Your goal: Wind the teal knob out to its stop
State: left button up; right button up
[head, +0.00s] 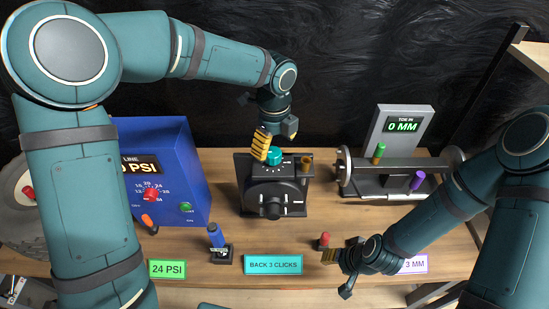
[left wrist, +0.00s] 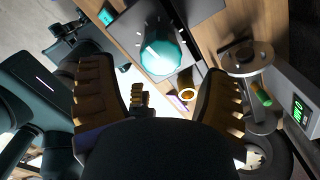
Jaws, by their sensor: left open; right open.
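The teal knob (head: 275,157) sits on top of a black box-shaped unit (head: 246,190) at the middle of the bench. In the left wrist view the teal knob (left wrist: 160,52) stands in the gap between the finger ends, a little beyond them. My left gripper (head: 263,148) points down at the knob from above, open and empty, with one ribbed yellow finger showing and hiding part of the knob's left side. Both fingers (left wrist: 157,75) show apart in the left wrist view. My right gripper (head: 329,256) is open at the bench front, beside a small red-topped peg (head: 324,239).
A brass knob (head: 306,162) is close to the right of the teal one. A blue unit (head: 187,150) stands left, a toe gauge (head: 405,127) with a roller stand right. A "BACK 3 CLICKS" card (head: 273,264) and a blue-handled lever (head: 216,238) are in front.

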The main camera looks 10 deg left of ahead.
aim_at(274, 153)
pick_arm(q)
notch_tip(274, 153, down, 5)
jog(key=shift+f, duration=0.1)
dwell(0.3)
jog(key=c, duration=1.2)
jog(key=shift+n+b, duration=0.3)
